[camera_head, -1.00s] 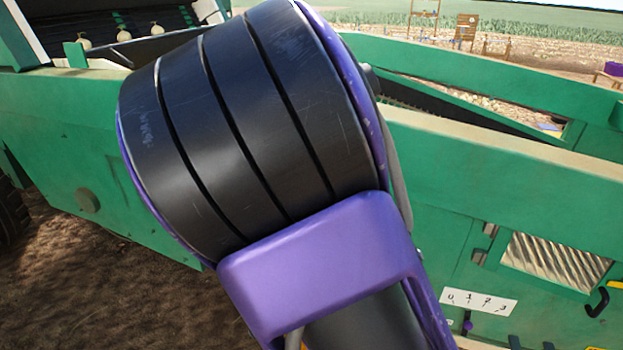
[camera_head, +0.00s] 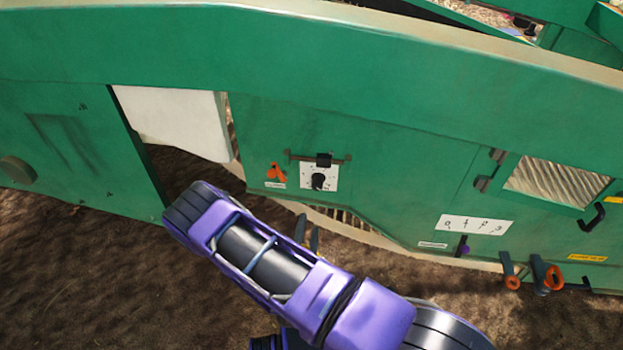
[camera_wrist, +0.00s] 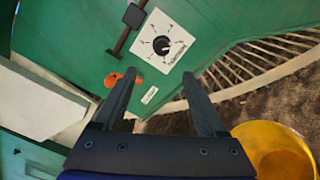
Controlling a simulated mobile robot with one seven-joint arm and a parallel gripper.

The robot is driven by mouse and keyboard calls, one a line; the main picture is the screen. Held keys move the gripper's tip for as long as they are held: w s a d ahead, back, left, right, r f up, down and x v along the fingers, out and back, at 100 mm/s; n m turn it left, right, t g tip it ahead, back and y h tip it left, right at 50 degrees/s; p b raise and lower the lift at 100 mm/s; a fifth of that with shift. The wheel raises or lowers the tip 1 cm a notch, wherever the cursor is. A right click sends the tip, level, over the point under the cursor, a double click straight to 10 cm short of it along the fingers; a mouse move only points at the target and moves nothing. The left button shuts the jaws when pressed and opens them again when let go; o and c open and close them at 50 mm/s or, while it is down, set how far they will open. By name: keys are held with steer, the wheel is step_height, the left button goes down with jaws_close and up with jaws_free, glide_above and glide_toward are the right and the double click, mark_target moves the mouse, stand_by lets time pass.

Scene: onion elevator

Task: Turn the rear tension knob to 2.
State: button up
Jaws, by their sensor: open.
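A black round knob (camera_head: 318,181) sits on a white square dial plate (camera_head: 305,170) on the green side panel. It also shows in the wrist view, as a black knob (camera_wrist: 161,45) in the upper middle, on a plate (camera_wrist: 181,33) with marks around it; the print is too small to read surely. My gripper (camera_wrist: 158,78) is open and empty, its two dark fingers pointing at the panel below the plate. In the head view the fingertips of my gripper (camera_head: 307,226) show below the dial plate, apart from the knob.
A dark bar with a black block (camera_head: 323,159) runs just above the dial plate. An orange latch (camera_head: 277,173) is left of it. A 0-to-3 scale (camera_head: 474,225) with a purple knob (camera_head: 463,246) is farther right. A yellow round container (camera_wrist: 275,150) is at lower right in the wrist view.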

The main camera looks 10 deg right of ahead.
mark_target(317, 188)
steer(key=x, duration=0.5)
steer(key=b+x, duration=0.1)
steer(key=x, duration=0.5)
steer(key=b+x, duration=0.1)
steer(key=x, duration=0.5)
steer(key=shift+f, duration=0.25)
jaws_close()
